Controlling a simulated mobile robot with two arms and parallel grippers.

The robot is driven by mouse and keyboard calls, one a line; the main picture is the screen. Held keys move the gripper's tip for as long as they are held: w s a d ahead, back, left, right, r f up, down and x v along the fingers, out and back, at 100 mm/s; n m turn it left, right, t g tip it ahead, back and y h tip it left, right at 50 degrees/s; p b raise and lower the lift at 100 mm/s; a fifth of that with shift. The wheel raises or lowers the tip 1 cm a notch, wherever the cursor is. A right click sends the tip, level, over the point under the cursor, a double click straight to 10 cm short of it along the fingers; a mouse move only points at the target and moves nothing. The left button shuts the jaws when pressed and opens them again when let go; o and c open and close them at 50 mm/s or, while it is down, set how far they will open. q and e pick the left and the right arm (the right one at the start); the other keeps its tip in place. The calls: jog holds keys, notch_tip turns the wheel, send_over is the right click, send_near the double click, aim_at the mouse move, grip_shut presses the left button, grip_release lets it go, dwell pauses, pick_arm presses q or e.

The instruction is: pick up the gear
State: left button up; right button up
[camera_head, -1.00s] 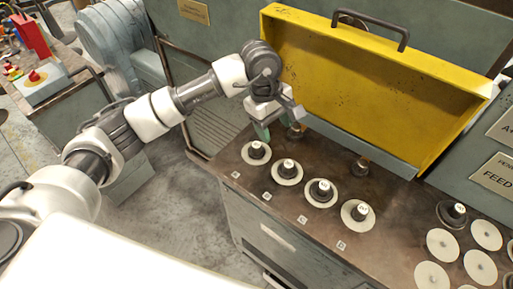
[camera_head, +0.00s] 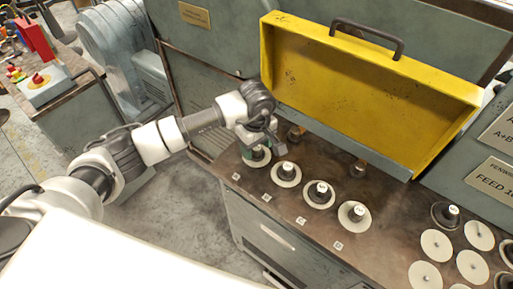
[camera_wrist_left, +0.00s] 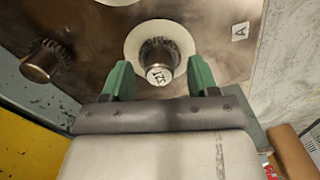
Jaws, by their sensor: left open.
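Several dark gears on posts with white discs under them stand in a row on the brown bench top. My right gripper is not in view.
A raised yellow cover (camera_head: 360,85) with a black handle stands behind the row. Several white discs (camera_head: 436,243) and another dark gear (camera_head: 446,213) lie at the right.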

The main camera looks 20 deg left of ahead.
pick_arm(q)
jog(key=shift+f, duration=0.5)
jog(key=c, duration=0.9)
jog(key=shift+r, duration=0.1)
jog(key=shift+r, duration=0.6)
notch_tip(320, 180, up, 3)
jog(key=shift+w+f+b, duration=0.1)
jog(key=shift+b, duration=0.6)
jog(key=s+d+r, duration=0.1)
jog(key=d+r, duration=0.1)
jog(key=d, duration=0.1)
jog(key=s+d+r+b, duration=0.1)
jog(key=d+r, duration=0.1)
jog(key=d, duration=0.2)
jog(key=d+r+b, duration=0.1)
jog(key=d+r, duration=0.1)
jog(key=d, duration=0.1)
jog(key=shift+s+d+r, duration=0.1)
jog(key=shift+s+d, duration=0.1)
jog(key=shift+s, duration=0.2)
jog(key=shift+s+d+r, duration=0.15)
jog(key=shift+d+r, duration=0.2)
jog(key=shift+d, duration=0.15)
